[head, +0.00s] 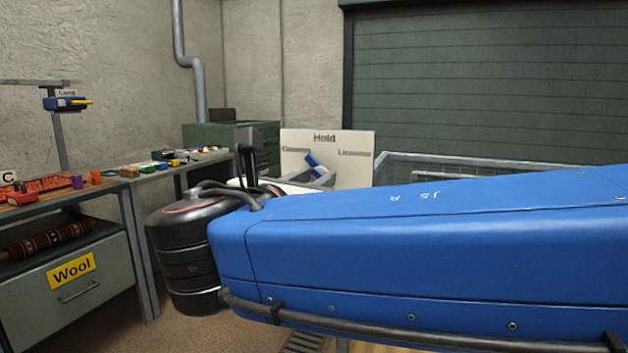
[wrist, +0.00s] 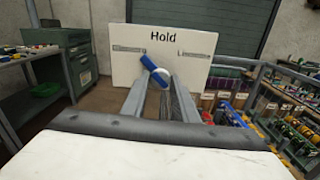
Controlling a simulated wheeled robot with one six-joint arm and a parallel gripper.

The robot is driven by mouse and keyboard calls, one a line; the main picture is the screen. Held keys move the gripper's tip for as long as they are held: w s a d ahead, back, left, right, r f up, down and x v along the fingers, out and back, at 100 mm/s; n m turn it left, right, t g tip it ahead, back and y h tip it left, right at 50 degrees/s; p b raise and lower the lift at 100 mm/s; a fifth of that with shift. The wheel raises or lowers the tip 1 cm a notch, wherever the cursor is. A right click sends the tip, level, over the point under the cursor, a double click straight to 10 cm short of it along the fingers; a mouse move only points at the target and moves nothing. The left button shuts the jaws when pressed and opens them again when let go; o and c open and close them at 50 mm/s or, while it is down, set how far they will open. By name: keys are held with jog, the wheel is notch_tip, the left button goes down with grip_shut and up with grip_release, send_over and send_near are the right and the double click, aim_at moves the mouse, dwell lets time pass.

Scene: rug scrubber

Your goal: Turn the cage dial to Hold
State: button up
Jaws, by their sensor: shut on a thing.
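The cage dial is a pale upright panel (wrist: 190,66) with "Hold" at its top centre and smaller labels at left and right, too small to read surely. Its blue handle (wrist: 153,66) slants toward the upper left, between the left label and "Hold". The panel (head: 352,168) and the blue handle (head: 311,160) also show in the head view. My gripper (wrist: 161,79) is at the dial, its two grey fingers on either side of the handle's lower part and shut on it. The exact contact is partly hidden. My blue arm covers much of the head view.
Left are a workbench (head: 160,172) with small coloured items and a drawer unit labelled "Wool" (head: 50,285). A green cabinet (wrist: 76,55) stands behind left. Metal railing (wrist: 255,88) and labelled bins (wrist: 222,108) lie right of the dial. A green shutter (head: 480,90) closes the back.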

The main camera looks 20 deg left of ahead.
jog(key=shift+m, duration=4.5)
jog(key=o, duration=1)
jog(key=shift+s, duration=0.15)
jog(key=s, duration=0.5)
jog(key=s+a, duration=0.1)
jog(key=s, duration=1.1)
jog(key=shift+a, duration=0.2)
jog(key=shift+s, duration=0.1)
